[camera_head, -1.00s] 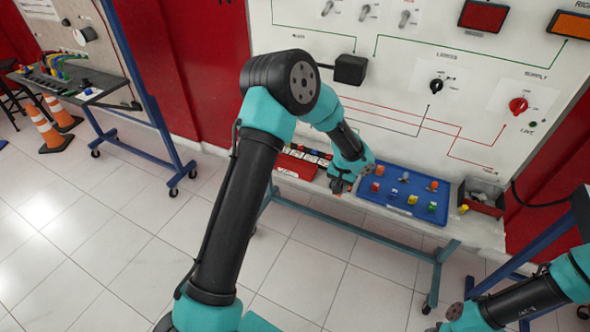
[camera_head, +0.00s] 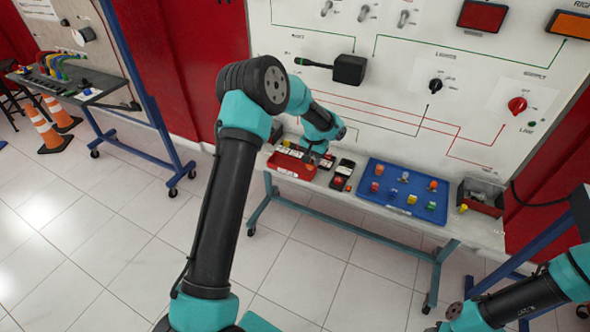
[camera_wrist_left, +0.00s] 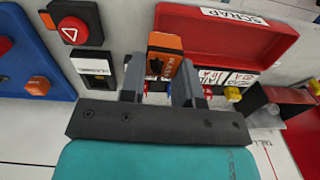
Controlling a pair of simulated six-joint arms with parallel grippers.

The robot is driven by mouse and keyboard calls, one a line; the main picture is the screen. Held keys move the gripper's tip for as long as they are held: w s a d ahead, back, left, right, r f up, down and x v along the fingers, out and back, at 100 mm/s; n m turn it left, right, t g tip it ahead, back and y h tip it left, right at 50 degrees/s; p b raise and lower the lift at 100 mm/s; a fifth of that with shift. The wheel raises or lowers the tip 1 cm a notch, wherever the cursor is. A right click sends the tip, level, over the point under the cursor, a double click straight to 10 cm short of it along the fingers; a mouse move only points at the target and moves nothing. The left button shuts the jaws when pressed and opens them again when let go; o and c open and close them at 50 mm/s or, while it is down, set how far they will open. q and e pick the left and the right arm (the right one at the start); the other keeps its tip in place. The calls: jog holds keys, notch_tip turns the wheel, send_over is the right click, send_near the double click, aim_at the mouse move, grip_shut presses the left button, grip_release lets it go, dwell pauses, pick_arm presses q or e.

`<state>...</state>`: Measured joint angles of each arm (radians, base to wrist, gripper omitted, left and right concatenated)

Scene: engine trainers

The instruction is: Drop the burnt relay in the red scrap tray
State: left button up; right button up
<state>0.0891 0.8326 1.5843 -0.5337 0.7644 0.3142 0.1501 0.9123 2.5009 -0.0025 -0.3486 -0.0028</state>
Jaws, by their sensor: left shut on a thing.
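My left gripper (camera_head: 308,155) is shut on an orange and black relay (camera_wrist_left: 165,45), which sits between the two grey fingers in the left wrist view. The red scrap tray (camera_head: 289,168) lies at the left end of the bench ledge; in the left wrist view the tray (camera_wrist_left: 235,40) is marked SCRAP and lies just right of the relay. The gripper is by the tray's right end; I cannot tell whether the relay is above the tray. My right gripper (camera_head: 458,316) is at the lower right, far from the bench, its fingers unclear.
A blue tray (camera_head: 405,207) with several coloured relays stands right of the scrap tray. Between them are small black pieces, one with a red triangle button (camera_wrist_left: 73,30). A dark bin (camera_head: 482,206) stands at the right end. The wall panel is close behind.

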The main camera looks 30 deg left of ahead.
pick_arm(q)
jog(key=w+a+r, duration=0.1)
jog(key=a+r, duration=0.1)
jog(key=a, duration=0.9)
jog(key=shift+w, duration=0.15)
jog(key=shift+f, duration=0.1)
jog(key=shift+f, duration=2.95)
jog(key=o, duration=1)
jog(key=shift+c, duration=0.2)
jog(key=shift+r, duration=0.1)
notch_tip(320, 180, up, 17)
jog(key=shift+r, duration=0.15)
